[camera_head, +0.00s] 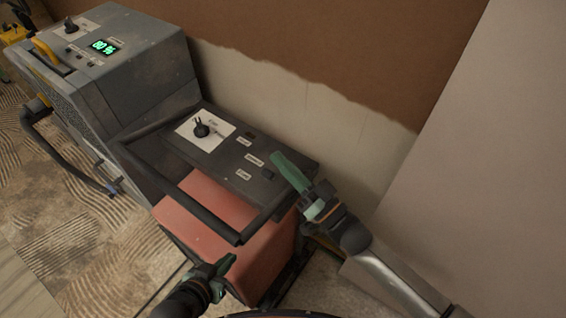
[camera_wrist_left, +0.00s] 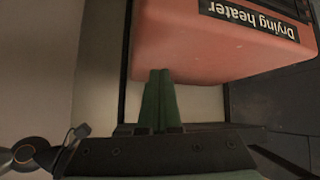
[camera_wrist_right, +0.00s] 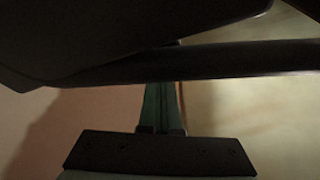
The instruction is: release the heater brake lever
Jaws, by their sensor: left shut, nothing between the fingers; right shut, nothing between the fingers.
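The drying heater (camera_head: 230,243) is a red-orange box with a dark control panel (camera_head: 262,180) on top and a black tubular handle frame (camera_head: 190,205). Its label shows upside down in the left wrist view (camera_wrist_left: 255,14). I cannot make out a brake lever for certain in any view. My left gripper (camera_head: 232,262) is shut and empty near the heater's front lower side; its green fingers (camera_wrist_left: 160,74) point at the red body's edge. My right gripper (camera_head: 277,158) is shut and empty at the panel's right end. In the right wrist view a dark bar crosses in front of its fingertips (camera_wrist_right: 163,88).
The heater panel carries a black knob (camera_head: 201,129) on a white plate. A part-brown plaster wall (camera_head: 320,50) rises behind. Ridged flooring (camera_head: 90,250) lies at the left.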

